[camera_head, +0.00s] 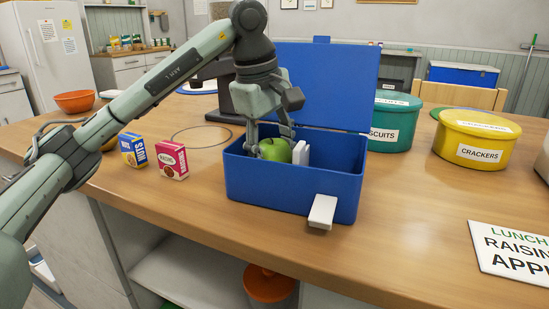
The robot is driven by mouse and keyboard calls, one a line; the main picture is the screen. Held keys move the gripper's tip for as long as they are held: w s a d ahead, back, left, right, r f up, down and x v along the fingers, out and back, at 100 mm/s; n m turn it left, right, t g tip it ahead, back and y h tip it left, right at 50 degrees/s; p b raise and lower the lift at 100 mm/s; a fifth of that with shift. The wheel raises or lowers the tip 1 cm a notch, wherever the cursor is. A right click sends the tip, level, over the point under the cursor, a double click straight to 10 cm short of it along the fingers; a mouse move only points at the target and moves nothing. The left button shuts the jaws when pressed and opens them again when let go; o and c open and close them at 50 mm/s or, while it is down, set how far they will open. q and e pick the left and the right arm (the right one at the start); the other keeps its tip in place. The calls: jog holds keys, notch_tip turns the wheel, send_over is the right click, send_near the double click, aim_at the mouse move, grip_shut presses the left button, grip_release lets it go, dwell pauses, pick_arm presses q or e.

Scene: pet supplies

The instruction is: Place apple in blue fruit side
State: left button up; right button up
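A green apple (274,150) is low inside the blue box (283,194), in the part left of a white divider (301,152). The box stands on the wooden counter with its blue lid (335,85) raised at the back. My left gripper (271,143) points down into the box, with one finger at the apple's left side and the other behind it. The fingers are around the apple, but I cannot tell whether they press on it. The apple's underside is hidden by the box's front wall. My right gripper is not in view.
A blue-and-yellow box (133,150) and a pink raisins box (172,160) stand to the left. A teal biscuits tin (391,125) and a yellow crackers tin (476,140) stand to the right. A lunch sign (515,250) lies at the front right. Bare counter surrounds the box's front.

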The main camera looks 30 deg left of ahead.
aim_at(272, 143)
pick_arm(q)
jog(key=shift+f, duration=0.2)
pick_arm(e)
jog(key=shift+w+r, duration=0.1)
pick_arm(q)
jog(key=o, duration=0.9)
jog(key=shift+o, duration=0.2)
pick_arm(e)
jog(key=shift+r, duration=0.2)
pick_arm(q)
jog(key=shift+r, duration=0.15)
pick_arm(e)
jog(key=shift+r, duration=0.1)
